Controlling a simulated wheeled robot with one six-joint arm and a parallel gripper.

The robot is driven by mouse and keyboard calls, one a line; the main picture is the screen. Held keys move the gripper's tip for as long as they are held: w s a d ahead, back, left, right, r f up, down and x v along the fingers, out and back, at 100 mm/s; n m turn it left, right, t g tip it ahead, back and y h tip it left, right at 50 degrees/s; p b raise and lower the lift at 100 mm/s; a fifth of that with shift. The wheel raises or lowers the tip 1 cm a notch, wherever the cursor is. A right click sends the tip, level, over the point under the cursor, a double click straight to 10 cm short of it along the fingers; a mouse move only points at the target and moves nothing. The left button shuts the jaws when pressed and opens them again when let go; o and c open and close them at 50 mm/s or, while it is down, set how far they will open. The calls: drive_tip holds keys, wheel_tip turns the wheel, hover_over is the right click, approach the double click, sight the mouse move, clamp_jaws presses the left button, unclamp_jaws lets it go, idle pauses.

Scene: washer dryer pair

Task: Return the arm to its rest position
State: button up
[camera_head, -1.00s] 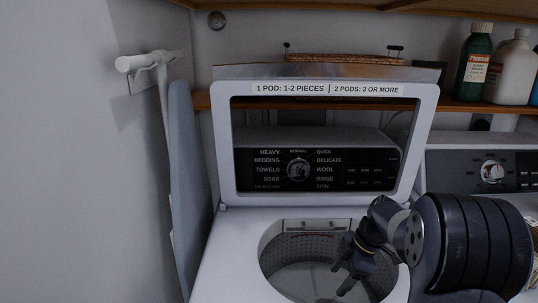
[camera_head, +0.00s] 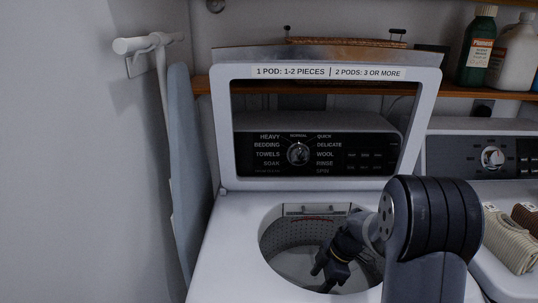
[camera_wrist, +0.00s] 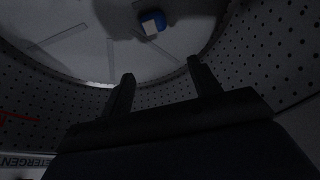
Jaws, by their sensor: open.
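My gripper (camera_head: 322,275) reaches down into the open washer drum (camera_head: 290,245) in the head view. In the wrist view its two fingers (camera_wrist: 158,85) are spread apart with nothing between them. A small blue and white object (camera_wrist: 152,23) lies on the drum floor beyond the fingertips, apart from them. My arm comes in from the right over the washer's top, and its dark round joint covers part of the opening's right side.
The washer's raised lid (camera_head: 325,72) stands behind the opening. A second machine (camera_head: 465,155) is at right, with folded cloths (camera_head: 508,240) on top. A shelf (camera_head: 460,93) holds bottles (camera_head: 478,48). A folded ironing board (camera_head: 187,170) leans at left.

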wheel_tip(320, 180, up, 7)
drive_tip(key=w+d+m+t+h+p, duration=0.1)
drive_tip(key=d+m+t+h+p, duration=0.1)
drive_tip(key=m+p, duration=0.6)
drive_tip(key=shift+r+m+t+h, duration=0.2)
drive_tip(key=shift+m+t+h, duration=0.6)
drive_tip(key=shift+m, duration=2.4)
drive_tip(key=shift+w+t, duration=0.1)
drive_tip(key=shift+t, duration=0.2)
